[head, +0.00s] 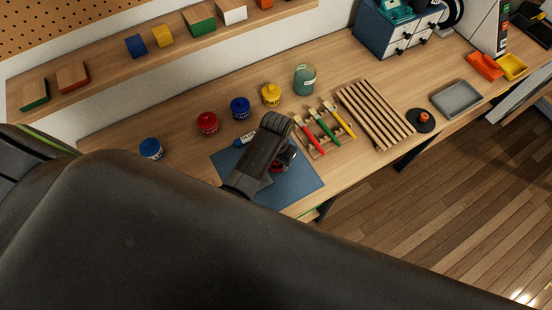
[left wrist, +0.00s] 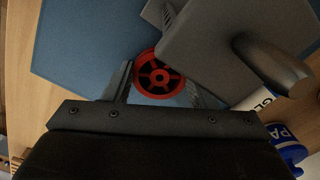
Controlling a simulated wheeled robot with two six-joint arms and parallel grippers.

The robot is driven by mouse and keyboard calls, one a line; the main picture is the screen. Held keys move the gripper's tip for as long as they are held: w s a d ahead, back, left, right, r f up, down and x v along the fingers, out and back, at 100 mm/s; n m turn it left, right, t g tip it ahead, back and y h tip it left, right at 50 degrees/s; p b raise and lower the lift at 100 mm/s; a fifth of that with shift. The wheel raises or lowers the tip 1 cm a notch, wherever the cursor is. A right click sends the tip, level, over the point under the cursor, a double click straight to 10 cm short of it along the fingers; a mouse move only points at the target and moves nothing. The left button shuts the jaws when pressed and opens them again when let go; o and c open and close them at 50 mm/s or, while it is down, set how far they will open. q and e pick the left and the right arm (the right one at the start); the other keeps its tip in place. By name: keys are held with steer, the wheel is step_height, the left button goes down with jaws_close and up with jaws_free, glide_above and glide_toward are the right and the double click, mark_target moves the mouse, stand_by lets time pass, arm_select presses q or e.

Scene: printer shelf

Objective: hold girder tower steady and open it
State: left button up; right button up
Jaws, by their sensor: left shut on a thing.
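The girder tower shows as a red round spoked piece (left wrist: 159,76) in the left wrist view, seen end-on over the blue mat (left wrist: 85,45). My left gripper (left wrist: 162,92) is shut on the tower, one finger on each side of the red piece. In the head view a red bit of the tower (head: 281,160) peeks out beside a dark gripper body, which hides most of it. A grey plate with a ribbed finger-like part (left wrist: 168,14) at the top of the left wrist view looks like my right gripper; its jaws are not clear.
Red (head: 207,123), blue (head: 240,108) and yellow (head: 271,95) pots and a green jar (head: 304,80) stand behind the mat. A rack of colored-handled tools (head: 322,128) and a slatted wooden rack (head: 374,115) are to the right. My dark arm covers the foreground.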

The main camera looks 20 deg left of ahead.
mark_target(276, 164)
arm_select(q)
steer(key=shift+f, duration=0.15)
steer(key=o, duration=1.1)
step_height(276, 164, up, 12)
steer(key=shift+r+b, duration=0.2)
steer(key=shift+b, duration=0.95)
steer(key=shift+d, duration=0.1)
